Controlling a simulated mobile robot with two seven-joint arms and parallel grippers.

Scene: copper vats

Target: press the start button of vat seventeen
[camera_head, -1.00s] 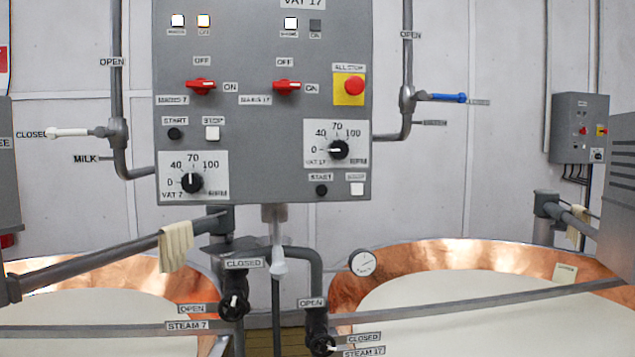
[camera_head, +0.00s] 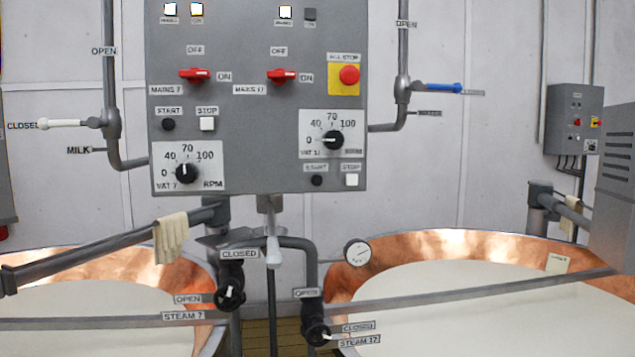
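The grey control panel (camera_head: 255,130) hangs in the middle of the head view. Vat seventeen's start button (camera_head: 317,180) is a small black round button at the panel's lower right, under a START label. The red mains 17 switch (camera_head: 281,76) is turned toward ON. Vat seven's black start button (camera_head: 168,124) is at the panel's left. Neither of my grippers is in view.
Two copper vats with white contents stand below, the right one (camera_head: 430,248) and the left one (camera_head: 130,266). Rails, a hanging cloth (camera_head: 171,238) and steam valves (camera_head: 316,334) stand in front. A red all-stop button (camera_head: 349,75) is on the panel.

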